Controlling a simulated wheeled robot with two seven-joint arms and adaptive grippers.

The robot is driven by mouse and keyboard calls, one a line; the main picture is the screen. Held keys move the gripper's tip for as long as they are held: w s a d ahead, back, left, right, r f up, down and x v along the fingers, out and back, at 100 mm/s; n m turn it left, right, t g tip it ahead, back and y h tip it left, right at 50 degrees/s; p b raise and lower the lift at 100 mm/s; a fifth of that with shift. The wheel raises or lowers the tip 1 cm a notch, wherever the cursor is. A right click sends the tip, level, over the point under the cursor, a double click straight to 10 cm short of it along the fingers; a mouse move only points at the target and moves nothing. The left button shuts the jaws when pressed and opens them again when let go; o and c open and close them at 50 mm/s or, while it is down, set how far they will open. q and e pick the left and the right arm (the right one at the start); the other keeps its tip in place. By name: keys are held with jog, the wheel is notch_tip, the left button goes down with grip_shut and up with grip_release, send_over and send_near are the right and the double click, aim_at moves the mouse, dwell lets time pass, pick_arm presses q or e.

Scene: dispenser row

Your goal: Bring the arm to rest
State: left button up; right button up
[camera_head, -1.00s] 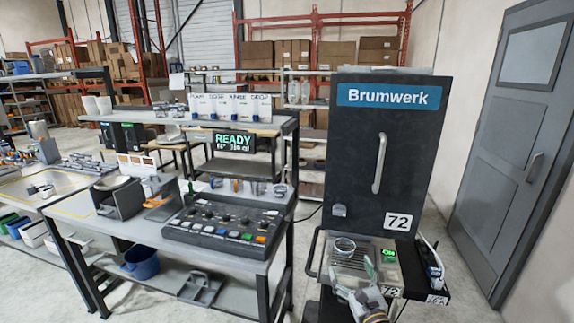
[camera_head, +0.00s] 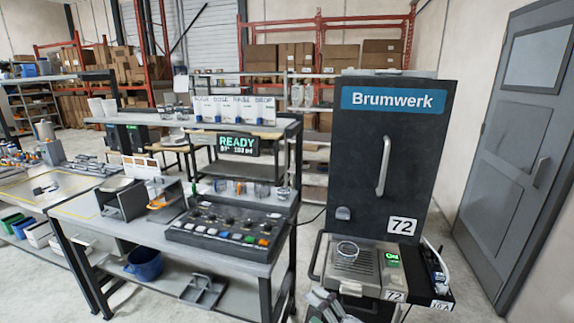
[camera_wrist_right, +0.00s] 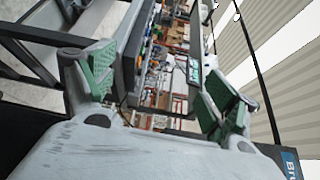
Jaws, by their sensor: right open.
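My right gripper (camera_wrist_right: 158,92) shows in its wrist view with its two green-padded fingers spread wide and nothing between them. In the head view part of my right arm shows at the bottom edge, below the dispenser's front tray. My left gripper is not in view.
A workbench with a button panel (camera_head: 222,231) stands left of the dispenser, with a READY display (camera_head: 237,145) above it. A blue bucket (camera_head: 144,263) sits on the lower shelf. A grey door (camera_head: 520,150) is at the right.

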jog(key=s+d+f+n+g+h, duration=0.2)
jog(key=s+f+n+g+h, duration=0.25)
jog(key=s+f+n, duration=0.45)
jog(key=s+d+f+n+g+h, duration=0.1)
jog(key=s+d+f+g+h, duration=0.2)
jog(key=d, duration=0.4)
jog(key=s+d+f+n+g+h, duration=0.1)
jog(key=s+d+f+n+h, duration=0.15)
jog(key=s+d+h, duration=0.35)
notch_tip(320, 180, down, 32)
jog(key=g+y, duration=0.1)
jog(key=g, duration=0.1)
jog(key=s+d+f, duration=0.2)
jog(key=s+f, duration=0.8)
jog(key=s, duration=0.1)
jog(key=s+d+f, duration=0.3)
jog(key=s+f, duration=0.8)
jog(key=s, duration=0.1)
jog(key=shift+g, duration=0.45)
